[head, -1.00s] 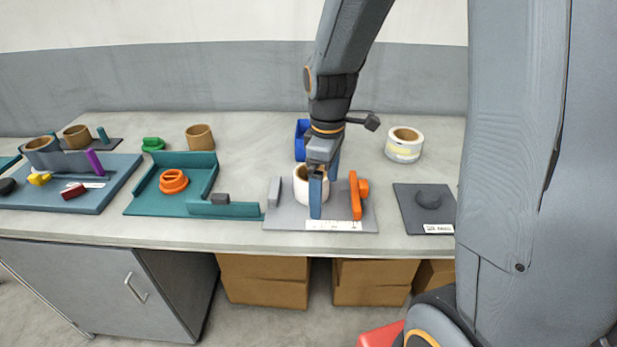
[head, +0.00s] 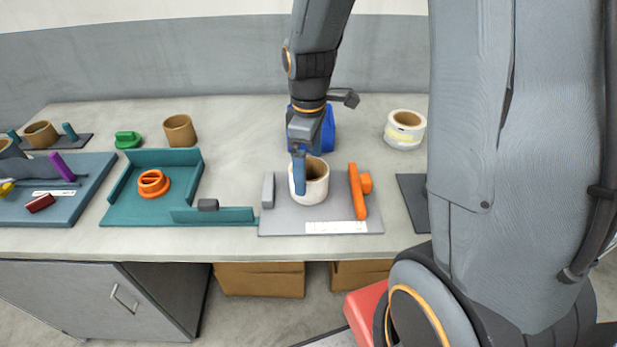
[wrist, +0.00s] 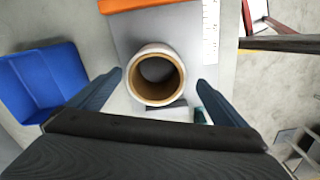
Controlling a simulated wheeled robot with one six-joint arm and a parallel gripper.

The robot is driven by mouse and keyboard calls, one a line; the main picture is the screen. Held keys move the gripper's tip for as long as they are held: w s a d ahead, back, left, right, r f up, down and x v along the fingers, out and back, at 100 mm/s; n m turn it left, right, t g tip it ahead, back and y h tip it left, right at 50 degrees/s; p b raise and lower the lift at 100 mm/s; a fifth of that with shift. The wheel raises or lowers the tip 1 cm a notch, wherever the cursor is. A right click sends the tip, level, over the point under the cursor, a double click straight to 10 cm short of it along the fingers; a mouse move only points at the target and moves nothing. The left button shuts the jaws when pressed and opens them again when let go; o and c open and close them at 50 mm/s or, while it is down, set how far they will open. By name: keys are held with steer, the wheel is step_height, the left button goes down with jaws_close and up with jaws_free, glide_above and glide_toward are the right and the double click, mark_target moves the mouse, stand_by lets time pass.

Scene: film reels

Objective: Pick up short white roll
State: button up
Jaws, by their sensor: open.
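A short white roll (head: 318,190) with a brown core stands upright on a grey plate (head: 280,222) in the middle of the bench. My gripper (head: 304,180) is over the roll, with one finger in front of its near left side in the head view; the other finger is largely hidden there. In the wrist view the roll (wrist: 137,93) shows end-on between the two spread fingers, with gaps at both sides. My gripper is open and empty. Another white roll (head: 404,140) with a yellow label stands at the back right.
An orange piece (head: 357,192) stands close right of the roll, and a small grey block (head: 268,190) stands left. A blue bin (head: 328,130) is behind. A teal tray (head: 130,212) lies left.

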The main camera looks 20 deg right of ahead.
mark_target(308, 178)
steer(key=shift+w+d+f+p, duration=0.1)
steer(key=shift+f+p, duration=0.2)
steer(key=shift+f, duration=0.6)
steer(key=shift+w+a+f+p, duration=0.15)
steer(key=shift+f+p, duration=0.15)
steer(key=shift+f, duration=0.65)
steer(key=shift+w+d+f+p, duration=0.15)
steer(key=shift+f+p, duration=0.15)
steer(key=shift+f, duration=0.6)
steer(key=c, duration=1.2)
steer(key=shift+c, duration=0.5)
steer(key=shift+r, duration=0.1)
